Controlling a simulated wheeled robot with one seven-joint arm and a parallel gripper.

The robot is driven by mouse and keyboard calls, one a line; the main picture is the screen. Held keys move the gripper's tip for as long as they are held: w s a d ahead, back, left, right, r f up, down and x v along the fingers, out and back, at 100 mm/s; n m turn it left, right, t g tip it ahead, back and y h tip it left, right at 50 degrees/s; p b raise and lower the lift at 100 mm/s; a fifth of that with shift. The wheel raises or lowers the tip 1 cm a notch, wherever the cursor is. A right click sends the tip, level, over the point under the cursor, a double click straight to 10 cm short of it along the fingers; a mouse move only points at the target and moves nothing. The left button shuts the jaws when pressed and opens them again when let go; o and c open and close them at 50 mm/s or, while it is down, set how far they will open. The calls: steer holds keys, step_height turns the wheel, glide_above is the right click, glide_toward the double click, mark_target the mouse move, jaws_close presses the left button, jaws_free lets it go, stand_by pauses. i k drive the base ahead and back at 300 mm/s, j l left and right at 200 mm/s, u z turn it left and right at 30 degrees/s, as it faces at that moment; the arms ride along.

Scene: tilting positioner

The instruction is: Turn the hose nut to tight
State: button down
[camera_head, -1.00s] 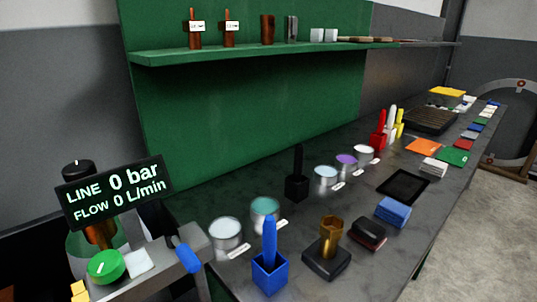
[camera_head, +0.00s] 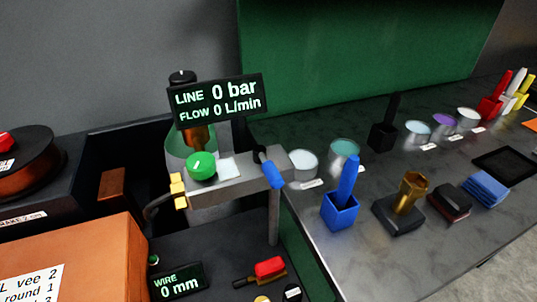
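A small yellow-gold fitting (camera_head: 178,191) sits at the left end of the grey metal bracket, with a dark hose (camera_head: 158,207) curving away from it to the lower left. It looks like the hose nut, but it is too small to tell how tight it is. A round green knob (camera_head: 202,166) with a white mark is on the bracket above it. The black display (camera_head: 218,101) reads LINE 0 bar and FLOW 0 L/min. My gripper is not in view.
A blue-handled lever (camera_head: 272,174) hangs at the bracket's right end. An orange box (camera_head: 78,262) and a dark reel (camera_head: 25,165) stand at left. A WIRE 0 mm display (camera_head: 177,284) is below. Cups and a blue holder (camera_head: 340,212) crowd the right bench.

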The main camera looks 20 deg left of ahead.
mark_target(179, 195)
steer(key=u, duration=1.2)
